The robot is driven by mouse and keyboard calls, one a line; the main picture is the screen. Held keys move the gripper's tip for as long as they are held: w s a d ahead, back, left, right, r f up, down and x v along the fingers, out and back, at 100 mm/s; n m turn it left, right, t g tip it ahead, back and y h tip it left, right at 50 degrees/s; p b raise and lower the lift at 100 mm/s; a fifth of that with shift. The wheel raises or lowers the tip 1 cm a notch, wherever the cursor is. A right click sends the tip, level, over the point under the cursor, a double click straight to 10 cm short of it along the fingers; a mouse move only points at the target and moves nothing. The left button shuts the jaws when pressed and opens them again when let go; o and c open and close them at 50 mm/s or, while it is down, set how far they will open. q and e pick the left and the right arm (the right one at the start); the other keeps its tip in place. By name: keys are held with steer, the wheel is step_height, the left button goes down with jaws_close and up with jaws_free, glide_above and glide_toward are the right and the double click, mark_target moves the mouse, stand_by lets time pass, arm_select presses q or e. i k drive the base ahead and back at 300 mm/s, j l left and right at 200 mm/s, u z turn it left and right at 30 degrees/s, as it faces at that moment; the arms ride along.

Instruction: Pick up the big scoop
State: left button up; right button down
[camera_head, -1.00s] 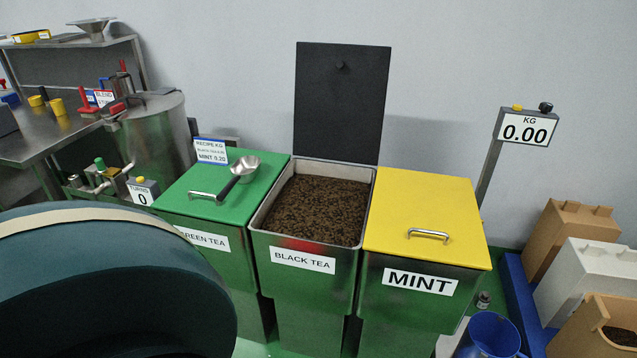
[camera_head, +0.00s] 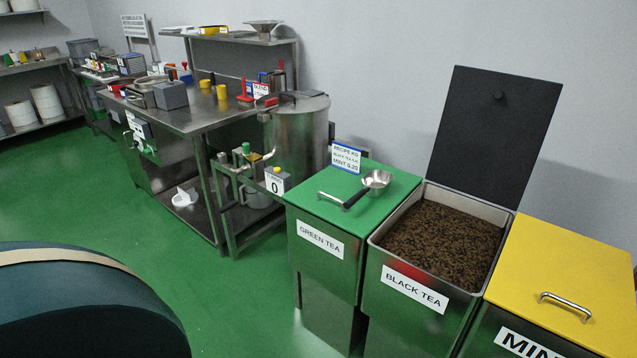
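The big scoop (camera_head: 376,180) lies on the green lid of the green tea bin (camera_head: 398,203). It has a round metal bowl towards the back right and a dark handle pointing to the front left, close to the lid's metal handle. Neither of my grippers is in view. A large dark teal rounded shape with a pale band, which I cannot identify, fills the lower left corner.
The black tea bin (camera_head: 508,207) stands open with its dark lid (camera_head: 497,130) raised. The yellow-lidded mint bin (camera_head: 575,268) is shut at the right. A metal tank (camera_head: 300,135) and steel workbench (camera_head: 215,117) stand left. Green floor (camera_head: 230,290) is clear in front.

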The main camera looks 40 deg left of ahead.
mark_target(376, 182)
steer(key=u, duration=0.85)
